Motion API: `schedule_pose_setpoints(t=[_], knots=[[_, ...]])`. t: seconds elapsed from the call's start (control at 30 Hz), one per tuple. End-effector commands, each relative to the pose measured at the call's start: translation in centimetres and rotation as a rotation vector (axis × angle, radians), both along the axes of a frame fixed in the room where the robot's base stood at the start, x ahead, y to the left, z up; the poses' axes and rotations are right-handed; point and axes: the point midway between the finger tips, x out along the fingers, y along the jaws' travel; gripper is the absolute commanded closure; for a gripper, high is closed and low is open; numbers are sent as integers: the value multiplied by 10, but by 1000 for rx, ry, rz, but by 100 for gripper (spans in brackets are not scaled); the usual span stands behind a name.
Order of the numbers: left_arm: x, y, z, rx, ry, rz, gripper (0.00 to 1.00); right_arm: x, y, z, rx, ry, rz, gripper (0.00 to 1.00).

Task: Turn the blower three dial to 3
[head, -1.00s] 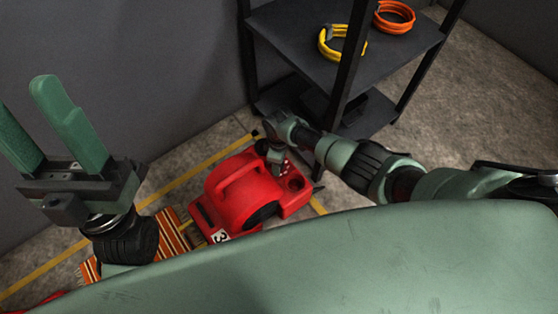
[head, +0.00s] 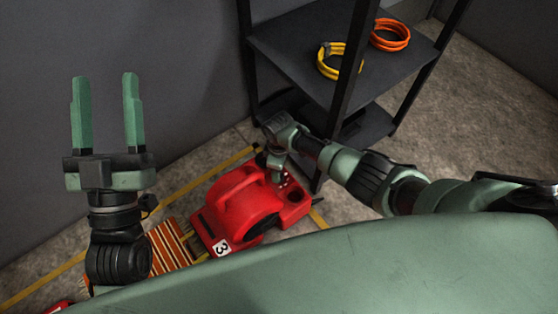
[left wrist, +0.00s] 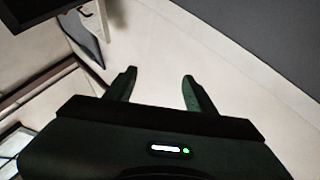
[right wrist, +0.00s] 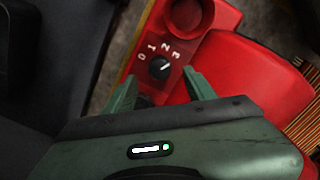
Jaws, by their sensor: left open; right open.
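The red blower (head: 235,200), marked with a 3, sits on the floor in the head view. Its dark round dial (right wrist: 160,68) shows in the right wrist view on a red panel numbered 0 to 3. The dial's white mark points up and right, roughly toward the 3. My right gripper (right wrist: 163,84) is open, with its fingertips just short of the dial, one on either side of it in the picture. In the head view that gripper (head: 277,165) is over the blower's far end. My left gripper (head: 104,80) is open, empty and raised, well away from the blower.
A black shelf rack (head: 300,60) stands behind the blower, with a yellow coil (head: 328,65) and an orange coil (head: 390,35) on it. A striped rug (head: 168,247) lies beside the blower. A grey wall (head: 150,60) is behind my left gripper.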

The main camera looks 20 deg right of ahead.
Motion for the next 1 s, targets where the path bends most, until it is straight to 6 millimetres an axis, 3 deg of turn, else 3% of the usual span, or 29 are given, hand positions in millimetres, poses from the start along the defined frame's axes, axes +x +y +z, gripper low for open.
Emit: schedule_pose_setpoints(t=[0.2,0.4,0.6,1.0], knots=[[23,0,-43,74,263,15,45,0,-1,21,-1,1,0,45],[29,3,-74,116,416,24,45,-1,-1,31,-1,2,-1,45],[30,4,-85,129,469,26,45,-1,0,33,0,1,-1,45],[30,4,-85,129,470,26,45,0,0,33,0,1,-1,45]])
